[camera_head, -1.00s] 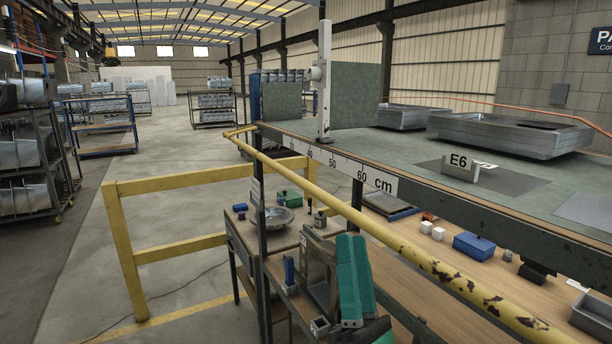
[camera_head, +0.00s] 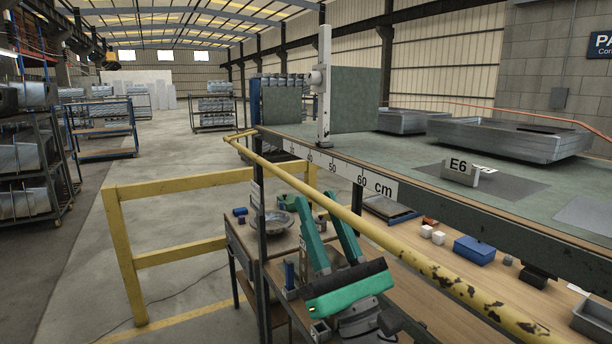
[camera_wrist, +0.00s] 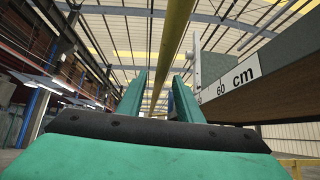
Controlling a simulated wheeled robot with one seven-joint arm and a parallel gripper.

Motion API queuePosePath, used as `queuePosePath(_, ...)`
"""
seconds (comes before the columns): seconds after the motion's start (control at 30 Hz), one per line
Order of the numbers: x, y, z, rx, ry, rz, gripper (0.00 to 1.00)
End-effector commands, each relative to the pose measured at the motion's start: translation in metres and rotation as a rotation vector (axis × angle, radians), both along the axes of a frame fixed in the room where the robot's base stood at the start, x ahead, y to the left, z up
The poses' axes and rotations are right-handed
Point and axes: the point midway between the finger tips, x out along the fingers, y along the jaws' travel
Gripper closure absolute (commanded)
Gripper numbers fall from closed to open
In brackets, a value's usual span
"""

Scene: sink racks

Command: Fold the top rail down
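The top rail (camera_head: 428,266) is a long yellow bar with worn, chipped paint. It runs along the front edge of the raised green bench, from its bent far end to the lower right. My gripper (camera_head: 303,184) has two teal fingers, open and apart, pointing up toward the rail's underside. Its fingertips come close to the rail in the head view; I cannot tell whether they touch it. In the wrist view the rail (camera_wrist: 173,40) passes overhead, in line with the gap between the open fingers (camera_wrist: 164,84). Nothing is clamped between them.
The raised bench edge with its cm scale (camera_head: 378,186) runs close beside the rail. A lower wooden bench (camera_head: 425,285) below holds a blue box (camera_head: 474,249) and white cubes. A yellow guard frame (camera_head: 128,255) stands to the left. Open floor lies beyond.

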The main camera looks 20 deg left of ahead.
Motion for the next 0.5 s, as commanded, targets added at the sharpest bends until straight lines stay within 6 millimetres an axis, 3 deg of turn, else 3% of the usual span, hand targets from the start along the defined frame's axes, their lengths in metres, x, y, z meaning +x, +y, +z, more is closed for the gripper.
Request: queuePosePath(0.5, 0.028, 0.036, 0.046, 0.001, -0.001, 0.001, 0.68)
